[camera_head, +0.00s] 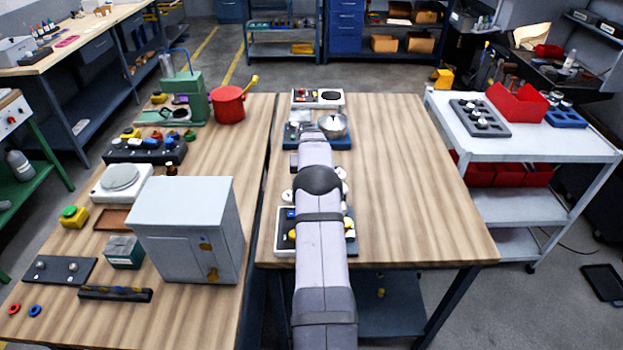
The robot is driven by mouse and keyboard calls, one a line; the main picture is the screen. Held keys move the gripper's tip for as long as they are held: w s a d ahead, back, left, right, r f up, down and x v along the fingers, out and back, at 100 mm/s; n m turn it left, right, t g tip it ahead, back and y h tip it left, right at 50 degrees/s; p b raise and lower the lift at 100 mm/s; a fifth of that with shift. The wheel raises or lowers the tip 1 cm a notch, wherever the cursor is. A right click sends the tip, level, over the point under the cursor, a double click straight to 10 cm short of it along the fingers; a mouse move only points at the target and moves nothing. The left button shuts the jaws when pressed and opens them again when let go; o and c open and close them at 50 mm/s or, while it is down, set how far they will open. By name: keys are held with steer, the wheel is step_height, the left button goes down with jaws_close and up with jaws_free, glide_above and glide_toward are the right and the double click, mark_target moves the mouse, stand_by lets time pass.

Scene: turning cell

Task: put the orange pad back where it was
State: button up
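I cannot make out an orange pad for certain in the head view. My arm reaches forward over the right-hand wooden table (410,190). My gripper (310,130) is at its far end, by the blue tray (344,144) with a silver bowl (332,125). The arm covers most of the gripper, so its fingers and anything between them cannot be seen clearly. A tray with small coloured pieces (286,240) lies partly hidden under my arm.
A white panel with dark round openings (318,98) lies behind the blue tray. The right part of the table is bare. On the left table stand a grey cabinet (185,230), a red pot (229,104) and a white scale (122,181). A white cart (545,145) stands at right.

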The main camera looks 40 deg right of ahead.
steer(key=shift+f, duration=0.15)
steer(key=o, duration=1)
steer(key=shift+r, duration=0.3)
steer(key=shift+b+v, duration=1.9)
steer(key=shift+v, duration=4)
